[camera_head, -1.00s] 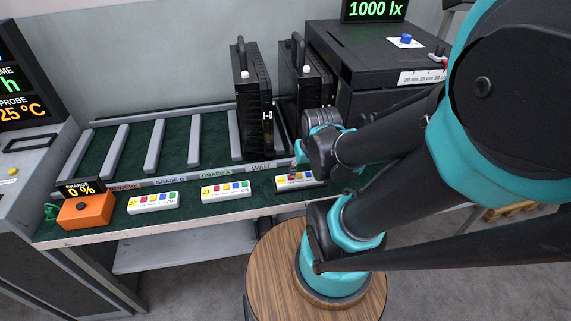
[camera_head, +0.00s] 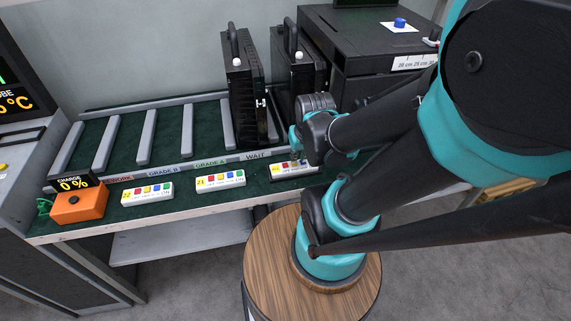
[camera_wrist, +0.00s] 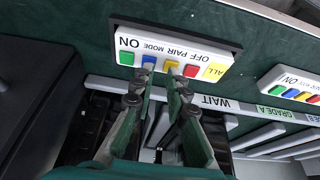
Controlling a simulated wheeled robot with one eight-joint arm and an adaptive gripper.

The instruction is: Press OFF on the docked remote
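The docked remote (camera_wrist: 230,52) is a white bar in a dark holder, seen upside down in the wrist view and labelled ALL. It has a red OFF button (camera_wrist: 191,71), a yellow PAIR button (camera_wrist: 171,67), a blue MODE button (camera_wrist: 149,62) and a green ON button (camera_wrist: 126,58). My gripper (camera_wrist: 160,72) has its two fingertips a little apart with nothing between them, so it is open. The tips overlap the blue and yellow buttons in the picture; I cannot tell if they touch. In the head view the docked remote (camera_head: 283,171) is partly hidden by my wrist.
Two more remotes, marked 21 (camera_head: 220,180) and 22 (camera_head: 147,194), lie left along the bench edge. An orange charge box (camera_head: 80,207) stands at far left. Black housings (camera_head: 239,100) stand behind the WAIT label.

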